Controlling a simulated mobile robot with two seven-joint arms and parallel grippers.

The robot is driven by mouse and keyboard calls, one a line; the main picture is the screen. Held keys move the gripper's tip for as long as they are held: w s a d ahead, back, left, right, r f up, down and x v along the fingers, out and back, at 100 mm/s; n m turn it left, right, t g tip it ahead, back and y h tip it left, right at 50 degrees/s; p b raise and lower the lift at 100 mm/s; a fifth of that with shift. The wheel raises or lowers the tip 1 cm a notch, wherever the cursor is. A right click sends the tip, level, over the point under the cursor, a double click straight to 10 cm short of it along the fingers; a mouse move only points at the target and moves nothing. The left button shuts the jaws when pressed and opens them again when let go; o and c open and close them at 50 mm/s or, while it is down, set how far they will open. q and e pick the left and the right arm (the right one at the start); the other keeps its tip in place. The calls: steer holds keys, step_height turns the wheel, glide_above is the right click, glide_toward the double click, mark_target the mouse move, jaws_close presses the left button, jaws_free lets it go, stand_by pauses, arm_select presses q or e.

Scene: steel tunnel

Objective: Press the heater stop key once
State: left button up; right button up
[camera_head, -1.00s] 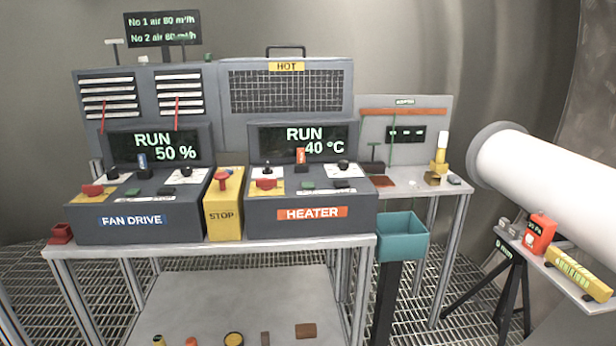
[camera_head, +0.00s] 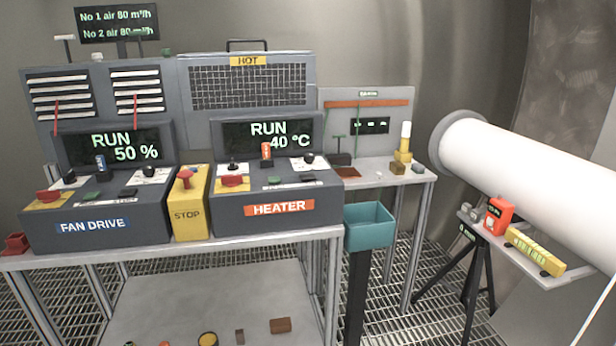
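The heater console (camera_head: 275,207) is a dark grey box with an orange HEATER label, on the bench right of the yellow STOP box. Its display (camera_head: 268,134) reads RUN 40 °C. On its sloped top are a red control on a yellow plate (camera_head: 233,182), a small green key (camera_head: 272,181) and a small dark key (camera_head: 307,178) to the right of the green one. Key markings are too small to read, so I cannot tell which is the stop key. Neither of my grippers is in view.
The fan drive console (camera_head: 95,225) reads RUN 50 %. The yellow STOP box (camera_head: 190,215) with a red button stands between the consoles. A teal bin (camera_head: 368,228) stands right of the bench. A white tube (camera_head: 530,170) and a tripod shelf (camera_head: 500,247) occupy the right.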

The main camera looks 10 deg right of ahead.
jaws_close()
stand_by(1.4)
